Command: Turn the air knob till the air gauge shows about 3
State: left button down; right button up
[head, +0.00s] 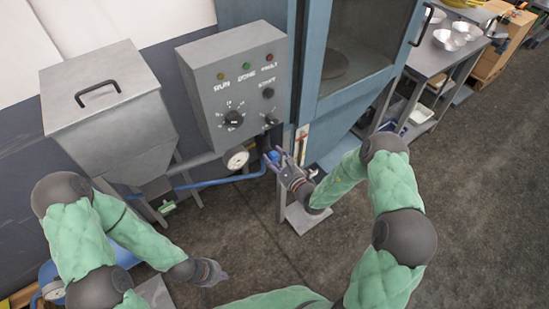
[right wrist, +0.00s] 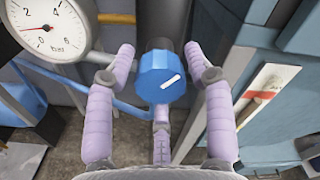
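The blue air knob (right wrist: 162,78), with a white mark slanting up to the right, is in the middle of the right wrist view. In the head view the knob (head: 273,156) sits under the control box. My right gripper (head: 281,160) is at the knob; its spread fingers (right wrist: 160,60) stand around it, with no clear grip. The white air gauge (right wrist: 45,30) is at upper left, partly cut off; its red needle lies near level, its end left of and below the 2. The gauge (head: 236,157) is too small to read in the head view. My left gripper (head: 212,272) hangs low, empty, fingers unclear.
A grey control box (head: 235,85) with lamps and dials is above the knob. A grey lidded hopper (head: 105,90) stands left. A blue hose (head: 215,182) runs below the gauge. A blue cabinet (head: 345,100) is at right, beside a metal table (head: 445,55) with bowls. Floor is clear at right.

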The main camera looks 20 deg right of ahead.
jog(key=c, duration=0.6)
jog(key=shift+c, duration=0.2)
jog(key=m+p, duration=0.2)
jog(key=m, duration=0.1)
jog(key=shift+m, duration=0.4)
jog(key=m+p, duration=0.2)
jog(key=m, duration=0.2)
jog(key=shift+m, duration=0.3)
jog(key=m+p, duration=0.2)
jog(key=m, duration=0.4)
jog(key=m+p, duration=0.1)
jog(key=m, duration=0.4)
